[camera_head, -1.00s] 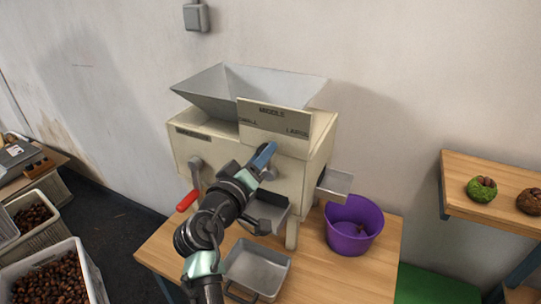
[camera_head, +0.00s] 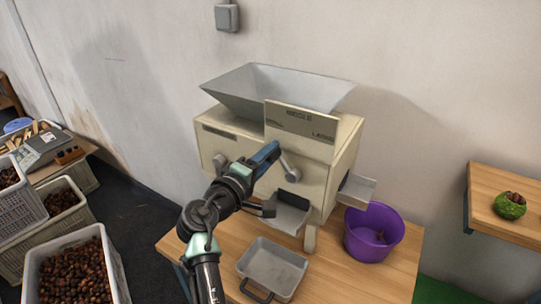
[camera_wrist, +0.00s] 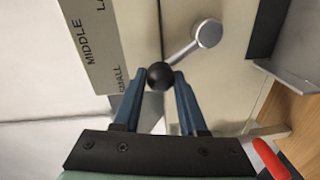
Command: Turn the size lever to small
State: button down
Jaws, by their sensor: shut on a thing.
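The cream sorting machine (camera_head: 225,146) stands on a wooden table. Its label plate (camera_head: 303,125) reads MIDDLE, with SMALL at the left and LARGE at the right; the plate also shows in the wrist view (camera_wrist: 96,45). The size lever (camera_head: 288,168) is a grey arm on a round hub below the plate. In the wrist view the lever's hub (camera_wrist: 207,33) is at upper right and its black ball knob (camera_wrist: 160,76) lies near the word SMALL. My gripper (camera_head: 272,150) is shut on the knob, with its blue fingers (camera_wrist: 162,88) either side of it.
A grey hopper (camera_head: 245,84) tops the machine. A side chute (camera_head: 357,190) overhangs a purple bucket (camera_head: 374,250). A metal tray (camera_head: 272,265) is on the table in front. A red handle (camera_wrist: 270,160) shows at the wrist view's lower right. Chestnut crates (camera_head: 75,235) stand at left.

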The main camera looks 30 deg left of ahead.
jog(key=shift+a, duration=0.1)
dwell(0.3)
jog(key=shift+c, duration=2.2)
grip_release()
jog(key=s+b, duration=0.1)
jog(key=s, duration=1.2)
jog(key=shift+r, duration=0.4)
